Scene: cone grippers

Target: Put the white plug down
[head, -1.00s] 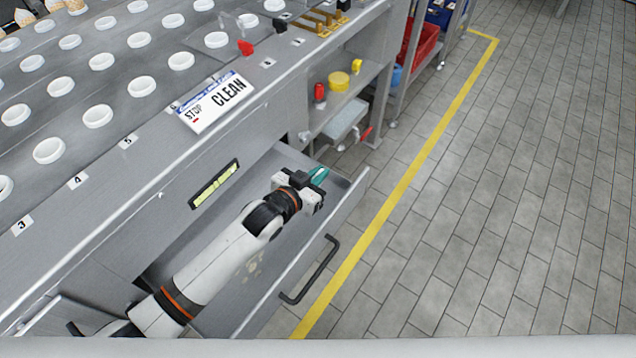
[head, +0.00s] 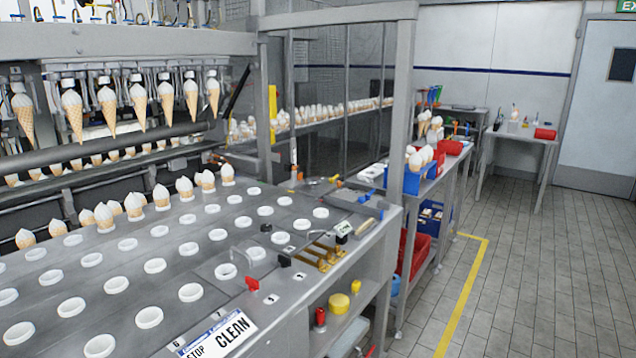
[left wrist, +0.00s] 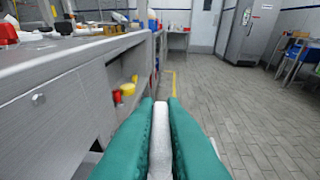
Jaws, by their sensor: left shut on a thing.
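In the left wrist view, my left gripper (left wrist: 160,106) shows two teal fingers shut on a long white thing (left wrist: 161,142), which I take to be the white plug. It lies lengthwise between the fingers, and its near end runs out of the picture. The gripper is beside the grey machine front (left wrist: 68,105), over the floor side. Neither gripper shows in the head view now.
The machine top (head: 120,262) carries rows of white cups and several ice cream cones. A side table holds a blue crate (head: 408,180). The tiled floor (head: 530,270) at the right is clear.

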